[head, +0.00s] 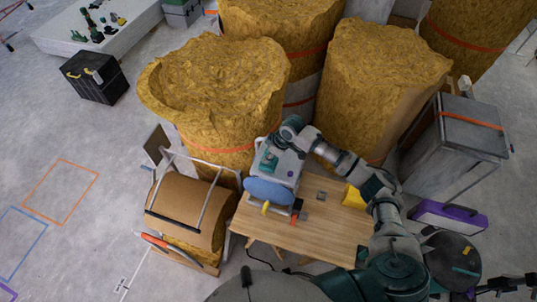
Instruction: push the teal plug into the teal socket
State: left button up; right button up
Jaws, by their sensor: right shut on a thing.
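My right arm reaches from the lower right to a grey-white box (287,166) on a wooden table. My right gripper (269,164) is at the box's upper left, pointing down at it. It is shut on a small teal thing there, which looks like the teal plug; my wrist covers most of it. The teal socket cannot be made out from the box and gripper, so I cannot tell whether plug and socket touch. A blue round disc (269,191) is on the near side of the box. My left gripper is not in view.
The wooden table (320,232) has a bare front part. A small grey block (321,195) and a yellow piece (354,197) lie on it. Large yellow-brown rolls (215,90) stand close behind. A framed cart (187,210) stands at the left, a grey cabinet (468,135) at the right.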

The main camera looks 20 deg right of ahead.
jog(key=shift+f, duration=0.45)
jog(key=o, duration=1.2)
jog(key=shift+c, duration=0.2)
jog(key=shift+r, duration=0.1)
jog(key=v, duration=1.1)
jog(key=shift+d+r, duration=0.2)
jog(key=shift+r, duration=0.15)
